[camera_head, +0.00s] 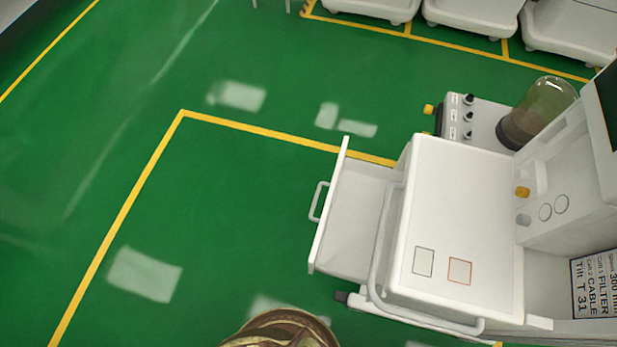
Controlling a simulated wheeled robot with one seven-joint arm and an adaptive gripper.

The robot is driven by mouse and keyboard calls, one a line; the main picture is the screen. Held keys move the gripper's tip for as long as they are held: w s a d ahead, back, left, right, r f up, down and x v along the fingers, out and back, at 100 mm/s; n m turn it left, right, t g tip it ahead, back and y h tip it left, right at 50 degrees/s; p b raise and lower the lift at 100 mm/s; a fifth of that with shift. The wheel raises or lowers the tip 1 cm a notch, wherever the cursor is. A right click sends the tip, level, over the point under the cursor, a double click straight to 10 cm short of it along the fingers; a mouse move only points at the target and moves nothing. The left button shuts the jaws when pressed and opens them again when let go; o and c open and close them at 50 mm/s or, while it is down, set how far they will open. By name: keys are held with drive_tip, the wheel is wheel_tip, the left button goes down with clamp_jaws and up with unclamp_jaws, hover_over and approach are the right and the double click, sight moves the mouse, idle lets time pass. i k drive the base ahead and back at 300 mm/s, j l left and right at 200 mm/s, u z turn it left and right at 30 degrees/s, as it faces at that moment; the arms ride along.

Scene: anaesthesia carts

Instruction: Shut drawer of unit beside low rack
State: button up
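A white anaesthesia unit (455,215) stands at the right, seen from above. Its drawer (357,215) is pulled out toward the left and looks empty. The drawer front (331,212) carries a grey bar handle (318,201) on its outer face. A grey rail (378,255) runs along the unit's left side, above the inner end of the drawer. A rounded brownish part at the bottom edge may be mine. No gripper fingers show. No low rack can be made out for certain.
The green floor (240,210) left of the drawer is clear, with yellow lines and light reflections. A glass canister (542,108) and knobs sit at the unit's back. Several white wheeled units (475,15) stand along the top right.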

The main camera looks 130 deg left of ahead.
sight(344, 242)
drive_tip(key=u, duration=3.9)
drive_tip(key=i+j, duration=0.1)
drive_tip(key=j, duration=0.1)
